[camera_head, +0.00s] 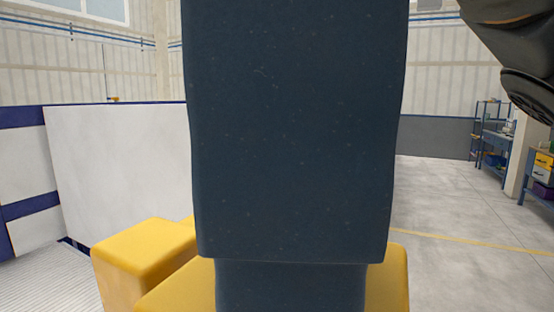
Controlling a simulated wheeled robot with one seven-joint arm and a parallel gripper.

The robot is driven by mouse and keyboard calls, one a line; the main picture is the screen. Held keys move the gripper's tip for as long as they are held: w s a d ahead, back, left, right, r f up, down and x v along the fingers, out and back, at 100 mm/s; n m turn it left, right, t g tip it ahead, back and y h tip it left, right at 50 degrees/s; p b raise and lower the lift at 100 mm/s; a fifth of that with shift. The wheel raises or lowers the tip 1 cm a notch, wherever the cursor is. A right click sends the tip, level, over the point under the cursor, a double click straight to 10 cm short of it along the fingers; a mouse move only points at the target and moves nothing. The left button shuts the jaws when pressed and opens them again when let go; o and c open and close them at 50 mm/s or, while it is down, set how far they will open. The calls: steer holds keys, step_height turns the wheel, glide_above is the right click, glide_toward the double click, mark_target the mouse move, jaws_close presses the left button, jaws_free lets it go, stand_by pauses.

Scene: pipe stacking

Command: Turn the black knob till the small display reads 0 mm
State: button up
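The black knob and the small display are not visible in the head view. A large dark blue upright block (295,130) fills the middle of the view very close up and hides what lies behind it. A black, rounded arm part (515,50), which looks like a link of my arm, shows at the top right. The fingers of my gripper do not show.
Yellow blocks (145,255) stand at the lower left and around the blue block's foot. A large pale panel (120,165) stands behind at the left. Shelving and a blue workbench (496,142) are far right. Open grey floor (450,215) lies at the right.

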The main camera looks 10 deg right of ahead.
steer(key=shift+r, duration=3.9)
